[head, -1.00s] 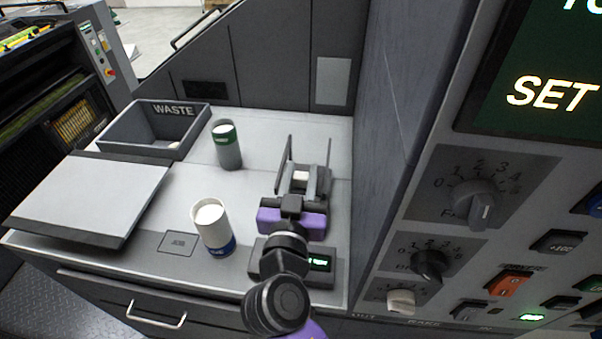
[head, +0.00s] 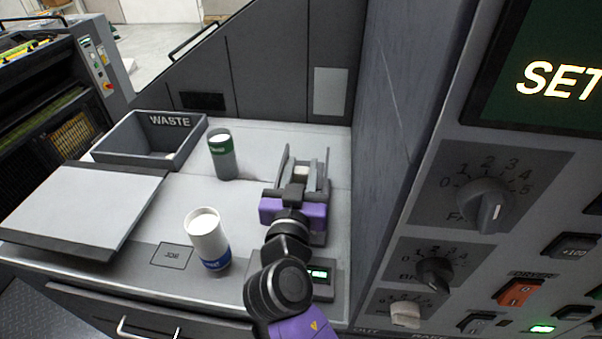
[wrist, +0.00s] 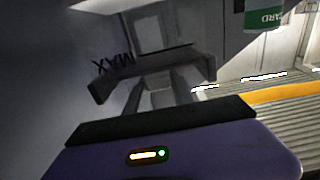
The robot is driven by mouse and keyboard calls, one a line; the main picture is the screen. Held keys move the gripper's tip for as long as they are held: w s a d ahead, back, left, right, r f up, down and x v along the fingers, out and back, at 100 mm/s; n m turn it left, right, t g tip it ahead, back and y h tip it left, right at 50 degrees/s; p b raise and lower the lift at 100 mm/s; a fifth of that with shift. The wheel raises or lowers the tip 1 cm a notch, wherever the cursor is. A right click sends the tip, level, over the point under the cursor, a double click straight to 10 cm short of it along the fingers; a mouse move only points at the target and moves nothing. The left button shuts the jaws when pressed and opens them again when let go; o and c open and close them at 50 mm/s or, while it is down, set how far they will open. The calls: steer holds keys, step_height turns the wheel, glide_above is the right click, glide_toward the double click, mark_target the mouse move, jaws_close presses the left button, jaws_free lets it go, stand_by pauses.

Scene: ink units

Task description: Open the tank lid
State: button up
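My gripper (head: 304,168) is at the right of the grey worktop, near the tall dark side wall. Its two finger plates stand apart and point away toward the back, with a small pale block showing between them. I cannot tell whether that block is part of my gripper. No part is clearly marked as the tank lid. A flat light-grey slab with a dark edge (head: 75,205) lies at the left of the worktop, well away from my gripper, and looks closed. In the wrist view, a grey surface with "MAX" lettering (wrist: 114,66) shows beyond my gripper's purple body.
A white cup with a blue band (head: 208,240) and a grey cup with a green band (head: 223,155) stand upright on the worktop. A WASTE bin (head: 115,148) is at the back left. A small device with a green display (head: 321,287) sits beneath my arm. Knobs (head: 485,203) line the right panel.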

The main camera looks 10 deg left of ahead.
mark_target(300, 175)
steer(key=o, duration=0.4)
steer(key=shift+o, duration=0.2)
steer(key=s, duration=0.3)
steer(key=s+b, duration=0.1)
steer(key=s, duration=0.2)
steer(key=shift+s+a+f+b, duration=0.1)
steer(key=shift+s+a+b, duration=0.1)
steer(key=shift+s+b, duration=0.1)
steer(key=shift+s, duration=0.65)
